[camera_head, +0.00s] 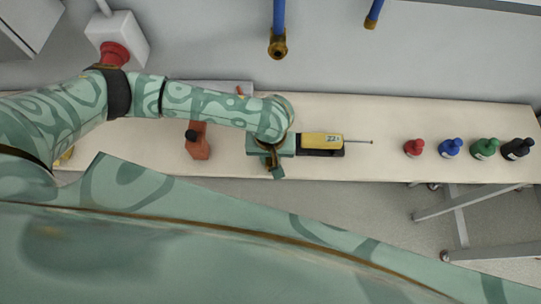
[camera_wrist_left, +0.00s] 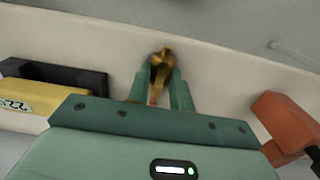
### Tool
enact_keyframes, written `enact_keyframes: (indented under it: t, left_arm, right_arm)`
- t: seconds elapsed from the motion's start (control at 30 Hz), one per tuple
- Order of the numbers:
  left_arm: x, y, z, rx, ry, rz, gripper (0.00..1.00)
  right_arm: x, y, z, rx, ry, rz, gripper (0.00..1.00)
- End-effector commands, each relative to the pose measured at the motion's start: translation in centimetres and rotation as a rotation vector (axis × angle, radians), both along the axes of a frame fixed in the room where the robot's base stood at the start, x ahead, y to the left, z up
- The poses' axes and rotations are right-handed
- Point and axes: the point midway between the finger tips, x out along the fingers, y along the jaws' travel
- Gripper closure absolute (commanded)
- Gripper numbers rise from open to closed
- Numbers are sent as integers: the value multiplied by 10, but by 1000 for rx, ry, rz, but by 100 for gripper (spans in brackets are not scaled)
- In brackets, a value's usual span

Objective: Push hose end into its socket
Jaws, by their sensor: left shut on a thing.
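My left gripper (camera_head: 275,170) is over the front edge of the long pale bench. In the left wrist view its two green fingers (camera_wrist_left: 160,88) are shut on a small brass fitting (camera_wrist_left: 162,64), which may be the hose end. A little red shows between the fingers below it. The fitting's lower part is hidden by the fingers. At the back, a blue pipe (camera_head: 278,15) hangs down with a brass end (camera_head: 278,46) that has a round opening. A second blue pipe with a brass tip (camera_head: 371,22) is to its right. I cannot tell which is the socket.
A yellow device (camera_head: 321,140) in a black holder lies right of my gripper. An orange-red block (camera_head: 197,145) stands left. Red, blue, green and black bottles (camera_head: 485,149) stand at the bench's (camera_head: 375,125) right. A red button (camera_head: 114,54) on a white box is behind my arm.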

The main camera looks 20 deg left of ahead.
Motion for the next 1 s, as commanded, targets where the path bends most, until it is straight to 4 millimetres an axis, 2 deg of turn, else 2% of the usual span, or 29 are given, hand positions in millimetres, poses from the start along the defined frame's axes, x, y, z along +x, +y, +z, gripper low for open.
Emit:
enact_keyframes:
  t: [0.17, 0.27, 0.53, 0.7, 0.8, 1.0]
  left_arm:
    - [0, 0, 18, 0, -2, 0, 100]
    - [1, 0, 38, -1, -2, 1, 100]
    - [-33, -41, 101, -3, -2, -4, 100]
    - [-63, -77, 117, -3, 0, -3, 100]
    - [-75, -92, 124, -2, 0, -2, 100]
    - [-88, -106, 130, -1, 0, 0, 100]
  right_arm:
    - [2, 0, 13, 1, -6, 0, 64]
    - [5, 0, 27, 0, -13, 0, 64]
    - [12, 0, 69, 0, -29, 0, 64]
    - [15, 0, 86, 0, -35, 0, 64]
    - [15, 0, 93, 0, -37, 0, 64]
    - [16, 0, 98, -1, -38, 0, 64]
